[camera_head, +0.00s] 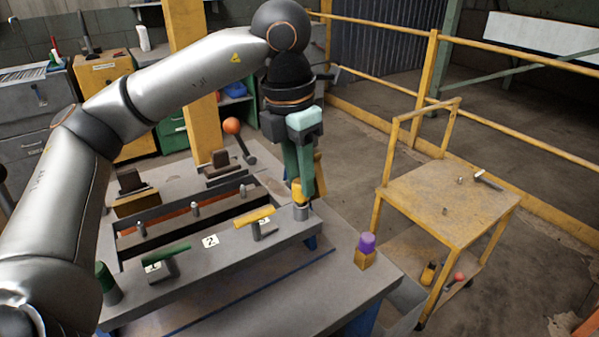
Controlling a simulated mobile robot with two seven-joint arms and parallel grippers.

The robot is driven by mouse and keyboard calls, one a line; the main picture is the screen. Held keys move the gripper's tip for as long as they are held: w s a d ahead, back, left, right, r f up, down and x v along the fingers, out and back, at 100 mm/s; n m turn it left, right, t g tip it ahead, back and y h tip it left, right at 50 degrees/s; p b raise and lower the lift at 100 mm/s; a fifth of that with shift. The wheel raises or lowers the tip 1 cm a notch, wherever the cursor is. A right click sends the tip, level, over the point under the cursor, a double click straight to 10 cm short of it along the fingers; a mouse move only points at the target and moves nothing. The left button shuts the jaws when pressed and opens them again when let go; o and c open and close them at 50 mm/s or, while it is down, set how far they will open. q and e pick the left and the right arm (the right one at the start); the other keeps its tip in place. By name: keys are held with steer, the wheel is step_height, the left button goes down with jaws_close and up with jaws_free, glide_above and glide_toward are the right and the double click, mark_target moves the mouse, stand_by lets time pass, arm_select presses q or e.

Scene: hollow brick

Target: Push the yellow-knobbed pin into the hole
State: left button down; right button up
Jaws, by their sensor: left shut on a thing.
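The yellow-knobbed pin (298,192) stands upright at the right end of the raised grey bar on the bench. Its yellow knob sits just above a short grey cylinder (301,212). My left gripper (303,188) points straight down from above and is shut on the yellow knob, with its greenish fingers beside it. The hole itself is hidden, so I cannot tell how deep the pin sits. My right gripper is not in view.
A yellow handle (254,217) and a green handle (167,255) lie along the bar, with a green-topped post (107,282) at its left end. A purple knob on a yellow block (365,252) stands front right. A yellow cart (455,215) is at right.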

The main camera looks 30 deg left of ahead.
arm_select(q)
steer(key=shift+f, duration=0.3)
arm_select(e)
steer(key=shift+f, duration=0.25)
arm_select(q)
steer(key=c, duration=0.5)
jaws_free()
steer(key=shift+r, duration=0.6)
steer(key=r+p, duration=0.1)
steer(key=r, duration=0.2)
steer(key=s+r+p, duration=0.1)
steer(key=r, duration=0.3)
steer(key=r+p, duration=0.1)
steer(key=r, duration=0.3)
steer(key=shift+s+a+r, duration=0.15)
steer(key=shift+s+a, duration=0.05)
steer(key=shift+a, duration=0.05)
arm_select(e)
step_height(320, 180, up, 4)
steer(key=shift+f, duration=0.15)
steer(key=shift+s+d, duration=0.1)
